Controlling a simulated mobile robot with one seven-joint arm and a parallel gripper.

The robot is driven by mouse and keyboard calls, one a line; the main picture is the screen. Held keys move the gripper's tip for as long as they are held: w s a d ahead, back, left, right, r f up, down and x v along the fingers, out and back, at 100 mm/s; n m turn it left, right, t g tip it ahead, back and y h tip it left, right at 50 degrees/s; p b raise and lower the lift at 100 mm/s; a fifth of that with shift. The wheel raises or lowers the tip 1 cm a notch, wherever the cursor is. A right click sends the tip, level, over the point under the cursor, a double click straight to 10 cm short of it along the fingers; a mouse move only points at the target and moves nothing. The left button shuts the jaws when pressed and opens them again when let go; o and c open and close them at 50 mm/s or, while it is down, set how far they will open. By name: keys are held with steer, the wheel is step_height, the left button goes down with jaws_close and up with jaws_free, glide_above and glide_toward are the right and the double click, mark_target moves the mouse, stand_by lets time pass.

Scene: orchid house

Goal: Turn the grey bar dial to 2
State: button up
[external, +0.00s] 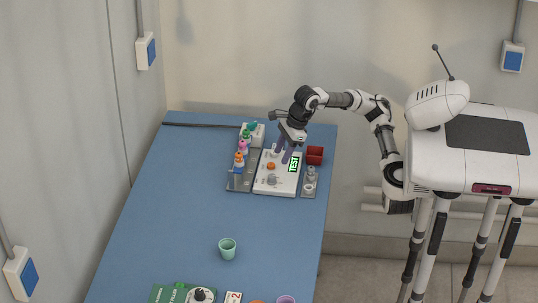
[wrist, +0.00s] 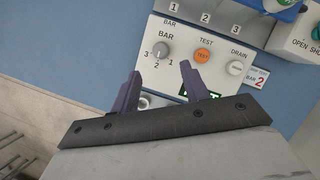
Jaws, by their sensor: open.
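The grey bar dial (wrist: 162,50) is a round knob on a white panel (wrist: 182,22), with 3 to its left, 2 below and 1 to its right in the wrist view. I cannot tell for sure which number it points to. In the external view the dial (external: 272,180) sits at the near end of the panel. A card reading BAR 2 (wrist: 258,80) lies beside the panel. My gripper (wrist: 158,84) is open and empty, its purple fingers spread above the panel, apart from the dial. In the external view my gripper (external: 283,153) hangs over the panel.
Beside the dial are an orange TEST button (wrist: 203,56) and a DRAIN knob (wrist: 236,68). A red box (external: 315,155) stands right of the panel, and a numbered rack with coloured bottles (external: 240,163) stands left. The blue table's middle is mostly clear.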

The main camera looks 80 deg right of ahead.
steer(key=v, duration=0.5)
steer(key=shift+s+r, duration=0.1)
